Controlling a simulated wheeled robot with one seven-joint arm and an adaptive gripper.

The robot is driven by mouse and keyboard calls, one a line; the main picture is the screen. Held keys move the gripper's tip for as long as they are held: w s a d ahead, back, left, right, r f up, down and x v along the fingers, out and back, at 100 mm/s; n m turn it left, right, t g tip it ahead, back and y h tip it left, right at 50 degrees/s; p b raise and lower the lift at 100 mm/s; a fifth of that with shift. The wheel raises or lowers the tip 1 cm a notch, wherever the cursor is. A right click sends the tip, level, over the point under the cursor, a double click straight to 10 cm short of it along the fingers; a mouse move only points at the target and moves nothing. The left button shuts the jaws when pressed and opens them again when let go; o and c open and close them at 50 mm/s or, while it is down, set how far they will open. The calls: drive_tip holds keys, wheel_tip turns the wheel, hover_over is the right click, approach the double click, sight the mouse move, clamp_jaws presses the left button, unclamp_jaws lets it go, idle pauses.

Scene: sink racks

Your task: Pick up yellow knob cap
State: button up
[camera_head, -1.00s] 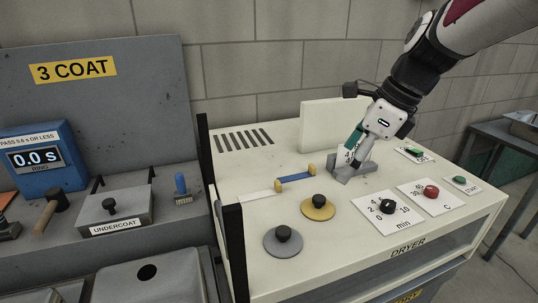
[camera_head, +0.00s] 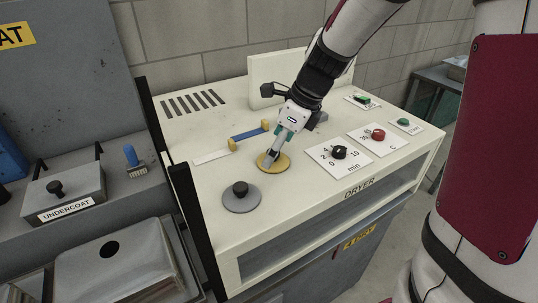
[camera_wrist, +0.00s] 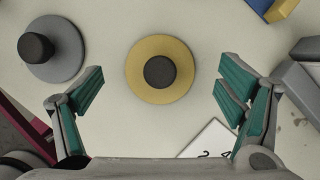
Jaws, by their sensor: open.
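The yellow knob cap (camera_head: 282,166) is a flat yellow disc with a dark knob, lying on the cream top of the dryer. My gripper (camera_head: 283,154) is above it and partly covers it in the head view. In the wrist view the yellow knob cap (camera_wrist: 133,72) lies ahead of the fingers, a little left of the middle between them. My gripper's fingers (camera_wrist: 160,98) are wide apart with green pads, and nothing is between them in grasp. The dark knob (camera_wrist: 160,71) shows whole in the wrist view.
A grey knob cap (camera_head: 241,203) lies to the left on the dryer top (camera_head: 300,200). A blue bar with yellow ends (camera_head: 250,134) is behind. Dials with black (camera_head: 339,152) and red (camera_head: 378,135) knobs are to the right. A black post (camera_head: 186,220) stands at the left edge.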

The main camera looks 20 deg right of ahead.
drive_tip(key=shift+x, duration=1.05)
drive_tip(key=c, duration=1.3)
drive_tip(key=shift+o, duration=0.2)
